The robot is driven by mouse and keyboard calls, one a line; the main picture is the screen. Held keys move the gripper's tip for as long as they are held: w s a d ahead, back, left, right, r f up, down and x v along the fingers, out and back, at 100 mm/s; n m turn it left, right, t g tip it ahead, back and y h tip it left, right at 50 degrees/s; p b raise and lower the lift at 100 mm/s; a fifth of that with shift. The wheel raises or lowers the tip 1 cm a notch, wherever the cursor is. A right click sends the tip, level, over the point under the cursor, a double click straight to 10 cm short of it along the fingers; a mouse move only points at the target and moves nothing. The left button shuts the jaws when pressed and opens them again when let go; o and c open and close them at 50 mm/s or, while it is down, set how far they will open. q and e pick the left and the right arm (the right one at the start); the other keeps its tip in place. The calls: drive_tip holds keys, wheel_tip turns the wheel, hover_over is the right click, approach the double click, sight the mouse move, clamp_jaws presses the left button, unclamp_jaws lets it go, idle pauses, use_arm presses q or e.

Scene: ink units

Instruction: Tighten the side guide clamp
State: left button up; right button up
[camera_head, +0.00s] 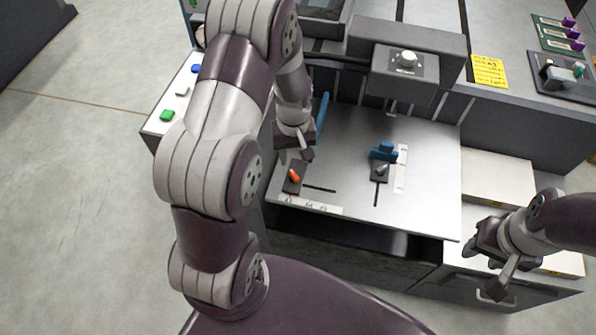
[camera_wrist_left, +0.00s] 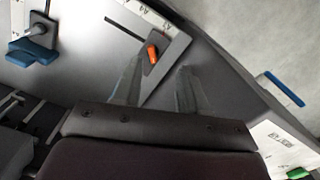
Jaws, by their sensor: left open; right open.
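A dark clamp block with an orange lever (camera_head: 294,175) sits on the left part of the metal bed (camera_head: 340,150), by a slot and a printed scale. The orange lever also shows in the left wrist view (camera_wrist_left: 152,53), just beyond the fingers. A blue guide with a grey lever (camera_head: 382,169) stands to the right on another slot; it is at the upper left in the wrist view (camera_wrist_left: 36,40). I cannot tell which is the side guide clamp. My left gripper (camera_head: 295,153) is open and empty above and behind the orange lever. My right gripper (camera_head: 486,268) is open at the right.
A side panel with blue, white and green buttons (camera_head: 167,116) lies left of the bed. A head unit with a white knob (camera_head: 407,58) overhangs the back. A blue rod (camera_head: 323,106) stands near my left gripper. A yellow note (camera_head: 489,71) is at right.

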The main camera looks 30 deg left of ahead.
sight(294, 174)
use_arm(q)
drive_tip(key=w+f+n, duration=0.1)
drive_tip(key=f, duration=0.4)
drive_tip(key=w+a+f+n, duration=0.1)
drive_tip(key=w+f+n, duration=0.1)
drive_tip(key=f, duration=0.4)
drive_tip(key=w+a+f+n, duration=0.1)
drive_tip(key=f, duration=0.4)
drive_tip(key=shift+w+a+f+n, duration=0.15)
drive_tip(key=shift+a+n, duration=0.05)
drive_tip(key=shift+n, duration=0.1)
clamp_jaws()
